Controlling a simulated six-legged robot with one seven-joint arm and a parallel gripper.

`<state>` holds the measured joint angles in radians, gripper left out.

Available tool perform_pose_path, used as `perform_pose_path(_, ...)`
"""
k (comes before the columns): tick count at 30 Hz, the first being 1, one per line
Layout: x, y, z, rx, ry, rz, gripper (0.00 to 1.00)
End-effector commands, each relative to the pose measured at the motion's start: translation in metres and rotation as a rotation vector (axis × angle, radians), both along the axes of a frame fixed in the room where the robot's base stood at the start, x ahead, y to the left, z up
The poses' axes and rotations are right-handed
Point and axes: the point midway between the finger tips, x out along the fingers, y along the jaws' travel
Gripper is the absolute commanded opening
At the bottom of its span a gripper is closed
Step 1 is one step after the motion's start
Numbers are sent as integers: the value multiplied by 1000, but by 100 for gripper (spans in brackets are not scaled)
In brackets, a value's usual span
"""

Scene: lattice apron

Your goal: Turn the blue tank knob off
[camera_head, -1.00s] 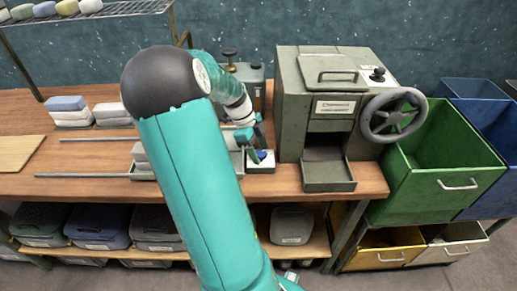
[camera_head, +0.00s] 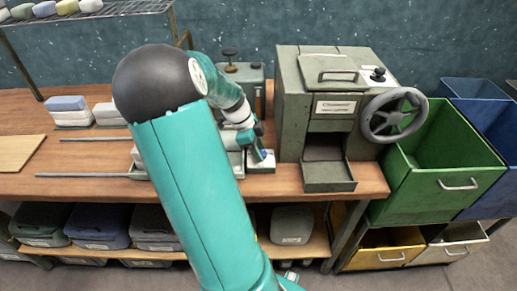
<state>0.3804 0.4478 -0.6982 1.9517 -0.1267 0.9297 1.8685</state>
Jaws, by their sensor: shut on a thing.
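A blue knob (camera_head: 264,154) shows as a small patch of blue on a pale, low block (camera_head: 262,167) at the front of the wooden bench, just left of the grey-green machine. My gripper (camera_head: 260,151) is down at this knob and is shut on it. The fingers cover part of the knob, so its exact turn angle cannot be made out. A grey-green tank (camera_head: 243,76) with a dark knob (camera_head: 230,54) on top stands behind my arm. My teal arm hides much of the bench to the left of the gripper.
The grey-green machine (camera_head: 290,110) with a handwheel (camera_head: 394,115) and an open front tray (camera_head: 328,176) stands close on the right. A green bin (camera_head: 430,195) is beyond it. Stacked blocks (camera_head: 68,112) and thin rods (camera_head: 85,175) lie on the bench at left.

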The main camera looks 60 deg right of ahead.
Motion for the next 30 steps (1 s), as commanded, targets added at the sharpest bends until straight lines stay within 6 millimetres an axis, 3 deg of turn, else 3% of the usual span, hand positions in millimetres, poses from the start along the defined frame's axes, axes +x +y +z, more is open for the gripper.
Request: perform_pose_path(30, -6, 5, 1, -2, -3, 954, 13)
